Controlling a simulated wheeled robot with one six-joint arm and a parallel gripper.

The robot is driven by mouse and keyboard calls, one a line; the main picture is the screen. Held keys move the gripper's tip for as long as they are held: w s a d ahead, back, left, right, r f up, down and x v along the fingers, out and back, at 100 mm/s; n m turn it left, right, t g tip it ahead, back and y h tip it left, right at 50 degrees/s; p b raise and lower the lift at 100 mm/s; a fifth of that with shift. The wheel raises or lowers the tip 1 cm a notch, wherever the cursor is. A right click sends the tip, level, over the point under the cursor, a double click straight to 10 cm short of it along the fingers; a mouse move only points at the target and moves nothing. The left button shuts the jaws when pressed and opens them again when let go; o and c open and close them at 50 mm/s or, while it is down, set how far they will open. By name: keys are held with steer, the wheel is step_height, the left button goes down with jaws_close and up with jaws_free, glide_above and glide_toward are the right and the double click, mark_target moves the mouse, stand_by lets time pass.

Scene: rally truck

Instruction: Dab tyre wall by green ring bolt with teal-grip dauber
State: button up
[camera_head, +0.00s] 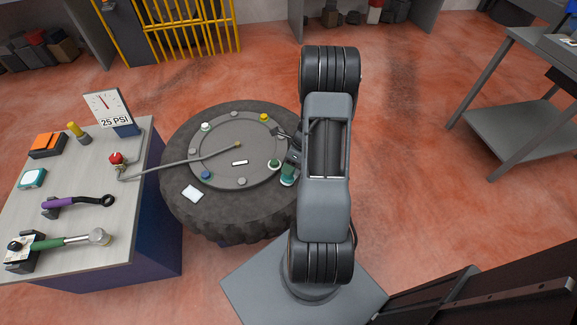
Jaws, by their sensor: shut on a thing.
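The tyre (237,213) lies flat with a grey wheel disc on it. The green ring bolt (274,164) sits at the disc's right edge, close to my gripper. My gripper (291,160) is over the right side of the tyre, partly hidden by my arm. It is shut on the teal-grip dauber (288,176), which shows as a small teal-green shape over the tyre wall just right of the green ring bolt. The dauber's tip is hidden, so I cannot tell whether it touches the rubber.
Other bolts ring the disc, including a yellow one (264,117), a blue one (206,174) and a pale one (206,126). A hose (180,163) crosses the disc from the left table (77,226), which holds a gauge, hammer and wrench. A white card (192,193) lies on the tyre.

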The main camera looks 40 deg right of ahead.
steer(key=shift+w+d, duration=0.1)
steer(key=shift+d, duration=0.2)
steer(key=shift+a, duration=0.15)
steer(key=shift+s+a+p, duration=0.3)
steer(key=shift+a, duration=0.4)
steer(key=shift+d, duration=0.1)
steer(key=shift+w+d, duration=0.3)
steer(key=shift+d, duration=0.45)
steer(key=shift+a, duration=0.2)
